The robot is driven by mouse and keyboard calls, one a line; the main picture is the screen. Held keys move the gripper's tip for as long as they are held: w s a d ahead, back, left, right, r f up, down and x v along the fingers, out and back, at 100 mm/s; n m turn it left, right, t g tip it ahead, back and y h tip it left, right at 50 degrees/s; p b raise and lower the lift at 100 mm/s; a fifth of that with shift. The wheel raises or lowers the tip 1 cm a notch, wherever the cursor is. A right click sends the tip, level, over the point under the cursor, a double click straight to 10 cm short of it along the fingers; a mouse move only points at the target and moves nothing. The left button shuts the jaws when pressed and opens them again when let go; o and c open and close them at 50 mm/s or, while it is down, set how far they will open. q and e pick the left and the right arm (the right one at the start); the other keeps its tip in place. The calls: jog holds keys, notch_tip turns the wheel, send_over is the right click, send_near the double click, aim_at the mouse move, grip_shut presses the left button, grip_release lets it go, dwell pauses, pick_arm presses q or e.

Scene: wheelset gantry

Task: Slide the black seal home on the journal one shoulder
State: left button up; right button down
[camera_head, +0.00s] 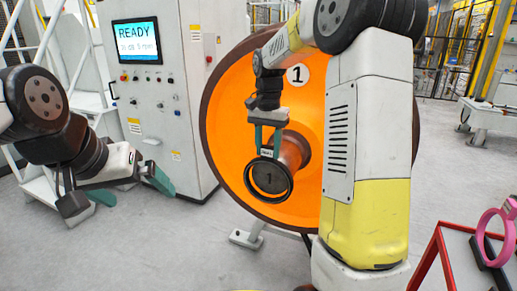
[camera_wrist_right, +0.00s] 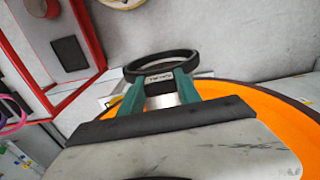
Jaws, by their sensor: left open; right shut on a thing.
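The black seal (camera_head: 290,183) is a dark ring hanging from my right gripper (camera_head: 267,152), whose teal fingers are shut on its upper rim. In the head view the seal frames the dark end face, marked 1, of the journal (camera_head: 294,150). I cannot tell whether it is around the journal or just in front of it. The journal sticks out from the orange wheel (camera_head: 237,110). In the right wrist view the seal (camera_wrist_right: 133,68) sits between the fingertips (camera_wrist_right: 160,90); the shoulder is hidden. My left gripper (camera_head: 131,190) is open and empty, left of the wheel.
A grey control cabinet (camera_head: 165,100) with a READY screen stands behind, left of the wheel. A red-framed table (camera_head: 440,245) with a pink ring (camera_head: 484,238) on a stand is at the lower right. Open floor lies between my left gripper and the wheel.

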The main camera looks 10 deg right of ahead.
jog(key=shift+w+d, duration=1.2)
jog(key=shift+w, duration=0.6)
jog(key=shift+w+d, duration=1.25)
jog(key=shift+w, duration=0.55)
jog(key=shift+w+d, duration=1.2)
jog(key=shift+w, duration=0.6)
jog(key=shift+w+d, duration=0.15)
jog(key=shift+w, duration=0.1)
jog(key=shift+w+d, duration=0.65)
jog(key=shift+w, duration=0.25)
jog(key=shift+w+d, duration=0.6)
jog(key=shift+w, duration=0.3)
jog(key=c, duration=0.8)
grip_release()
jog(key=shift+o, duration=0.2)
